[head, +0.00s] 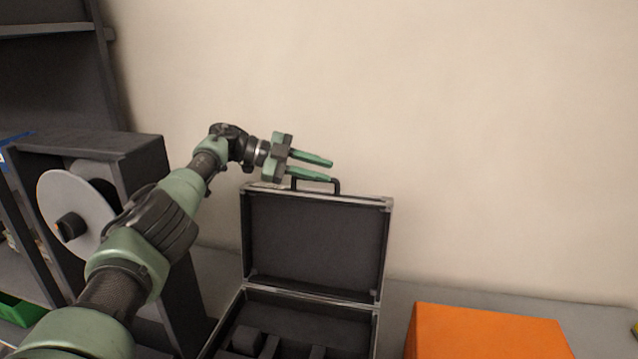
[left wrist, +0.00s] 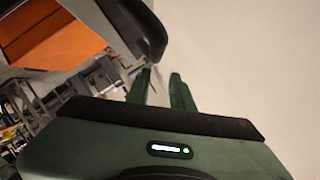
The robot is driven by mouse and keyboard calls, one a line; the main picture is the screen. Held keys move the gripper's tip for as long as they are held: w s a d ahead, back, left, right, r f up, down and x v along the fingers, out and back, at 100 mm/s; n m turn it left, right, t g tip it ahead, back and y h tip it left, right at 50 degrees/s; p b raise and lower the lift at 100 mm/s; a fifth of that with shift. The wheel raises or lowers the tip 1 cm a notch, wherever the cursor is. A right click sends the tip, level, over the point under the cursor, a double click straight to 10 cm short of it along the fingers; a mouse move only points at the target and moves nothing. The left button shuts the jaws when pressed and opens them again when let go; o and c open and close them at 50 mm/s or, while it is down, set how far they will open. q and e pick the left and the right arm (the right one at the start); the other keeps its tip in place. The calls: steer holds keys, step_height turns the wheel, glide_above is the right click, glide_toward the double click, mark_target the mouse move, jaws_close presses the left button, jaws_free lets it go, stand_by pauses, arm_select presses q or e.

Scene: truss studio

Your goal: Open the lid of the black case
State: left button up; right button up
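The black case (head: 376,310) stands on the grey surface. Its lid (head: 315,240) is raised, standing about upright with its dark inner side facing me. The black handle (head: 338,187) is on the lid's top edge. My left gripper (head: 330,171) is just above that edge, by the handle, with its two green fingers apart and nothing seen between them. The lower finger overlaps the handle in the picture; I cannot tell whether they touch. The left wrist view also shows the parted fingers (left wrist: 160,75), with a dark curved part, likely the handle (left wrist: 150,32), close by. My right gripper is out of view.
Dark blocks (head: 247,339) sit inside the case. An orange box (head: 485,335) stands to its right. On the left are a dark shelf unit (head: 55,80) and a grey disc (head: 75,208). A bare wall is behind the lid.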

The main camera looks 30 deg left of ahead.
arm_select(q)
step_height(320, 180, up, 17)
steer(key=p, duration=1.1)
steer(key=shift+f, duration=0.2)
